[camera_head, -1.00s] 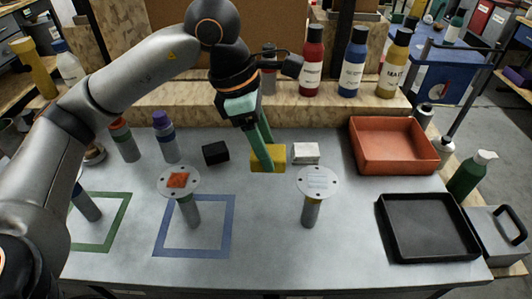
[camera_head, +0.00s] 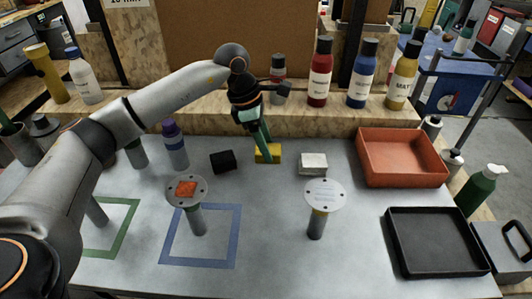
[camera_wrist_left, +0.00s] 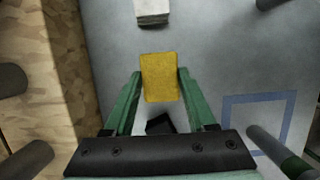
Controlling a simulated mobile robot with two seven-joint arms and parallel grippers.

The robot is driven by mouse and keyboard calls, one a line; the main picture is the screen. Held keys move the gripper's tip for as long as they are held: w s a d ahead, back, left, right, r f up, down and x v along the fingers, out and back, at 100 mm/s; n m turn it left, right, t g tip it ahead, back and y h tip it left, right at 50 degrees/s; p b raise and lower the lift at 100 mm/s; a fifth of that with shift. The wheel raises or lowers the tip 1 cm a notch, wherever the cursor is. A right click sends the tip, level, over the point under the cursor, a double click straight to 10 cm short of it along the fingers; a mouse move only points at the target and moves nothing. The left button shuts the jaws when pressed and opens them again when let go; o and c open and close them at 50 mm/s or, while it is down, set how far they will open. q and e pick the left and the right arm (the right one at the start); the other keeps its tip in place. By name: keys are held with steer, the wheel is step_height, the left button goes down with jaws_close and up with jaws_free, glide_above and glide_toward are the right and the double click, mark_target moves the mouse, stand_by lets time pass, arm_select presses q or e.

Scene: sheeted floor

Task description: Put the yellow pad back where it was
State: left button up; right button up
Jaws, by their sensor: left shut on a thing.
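The yellow pad (camera_head: 273,153) is a small yellow block between the black block and the white block, toward the back of the grey table. My left gripper (camera_head: 265,154) has green fingers and is shut on the pad from above. In the left wrist view the pad (camera_wrist_left: 160,77) lies between the two green fingertips (camera_wrist_left: 160,82). Whether the pad touches the table is hard to tell. My right gripper is not in view.
A black block (camera_head: 222,161) and a white block (camera_head: 313,163) flank the pad. Two round-topped posts stand in front, one with an orange patch (camera_head: 187,188), one bare (camera_head: 325,194). An orange tray (camera_head: 400,178) and a black tray (camera_head: 436,268) are at right. Bottles line the back ledge.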

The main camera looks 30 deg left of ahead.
arm_select(q)
steer(key=shift+w+a+f, duration=0.15)
steer(key=shift+f, duration=0.1)
steer(key=shift+w+f, duration=0.1)
steer(key=shift+f, duration=1.5)
steer(key=shift+f, duration=0.15)
steer(key=o, duration=1.3)
steer(key=v, duration=1.2)
steer(key=shift+p, duration=0.3)
